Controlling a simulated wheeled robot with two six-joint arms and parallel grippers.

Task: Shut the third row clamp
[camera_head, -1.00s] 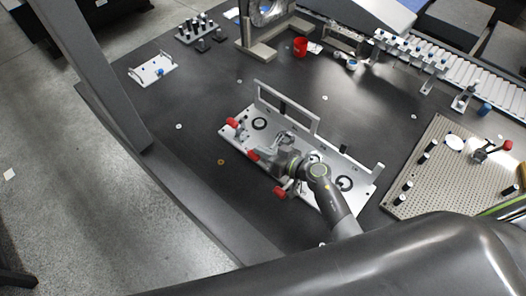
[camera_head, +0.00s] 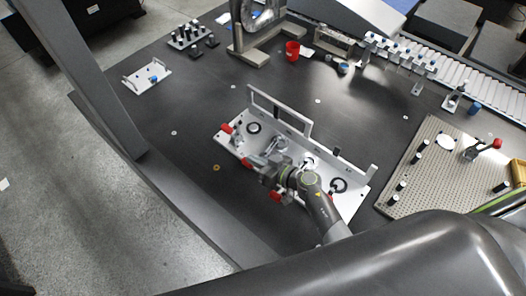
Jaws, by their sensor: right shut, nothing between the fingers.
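A white fixture plate (camera_head: 354,203) with a raised rail at its back lies on the dark table. Several clamps stand in a row along its near edge. Their red handles show at the left end (camera_head: 226,128), further along (camera_head: 247,163), and just below my gripper (camera_head: 276,196). A small reddish bit lies near my forearm at the lower end of the row, mostly hidden. My right gripper (camera_head: 262,166) is shut and empty over the middle of the row, close to the second and third handles. It hides the clamp bodies there; I cannot tell whether it touches one. My left gripper is not in view.
A perforated plate (camera_head: 425,178) with black posts and a red-handled clamp (camera_head: 487,149) is at the right. The table left of the fixture is mostly clear.

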